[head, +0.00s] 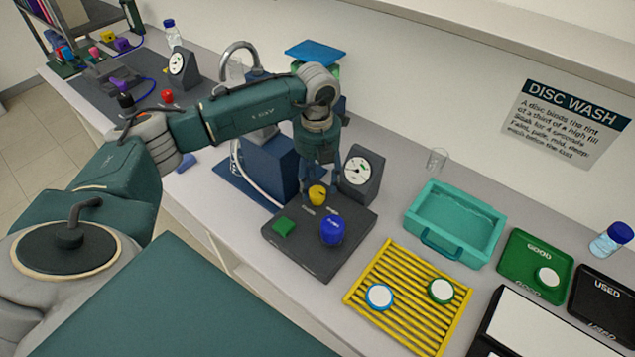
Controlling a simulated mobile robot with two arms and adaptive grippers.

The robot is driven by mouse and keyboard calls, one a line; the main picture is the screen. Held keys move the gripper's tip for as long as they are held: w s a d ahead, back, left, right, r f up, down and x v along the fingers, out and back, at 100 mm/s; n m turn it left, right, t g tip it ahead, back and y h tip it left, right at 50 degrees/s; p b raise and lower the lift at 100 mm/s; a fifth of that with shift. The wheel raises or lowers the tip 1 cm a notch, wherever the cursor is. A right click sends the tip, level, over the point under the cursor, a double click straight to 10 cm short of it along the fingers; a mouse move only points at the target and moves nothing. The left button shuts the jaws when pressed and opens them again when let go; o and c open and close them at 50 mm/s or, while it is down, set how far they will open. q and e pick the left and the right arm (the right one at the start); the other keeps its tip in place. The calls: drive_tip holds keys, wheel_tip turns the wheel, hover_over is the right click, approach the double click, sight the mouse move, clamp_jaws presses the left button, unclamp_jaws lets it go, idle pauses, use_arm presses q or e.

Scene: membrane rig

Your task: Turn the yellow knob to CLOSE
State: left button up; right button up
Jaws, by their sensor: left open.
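The yellow knob (317,193) stands on a dark grey panel (315,259), near its back edge. Labels are printed beside it, too small to read. My right gripper is not in view.
A dial gauge (360,171) stands close behind the panel, right of my left gripper. A blue box (268,155) is at its left. A yellow rack (390,323) with two discs, a teal basin (455,222) and a green tray (519,248) lie to the right.

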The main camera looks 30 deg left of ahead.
use_arm(q)
wheel_tip(320, 180, down, 3)
drive_tip(key=shift+r+p, duration=0.1)
drive_tip(key=shift+p, duration=0.2)
drive_tip(key=shift+c, duration=1.1)
drive_tip(key=c, duration=0.9)
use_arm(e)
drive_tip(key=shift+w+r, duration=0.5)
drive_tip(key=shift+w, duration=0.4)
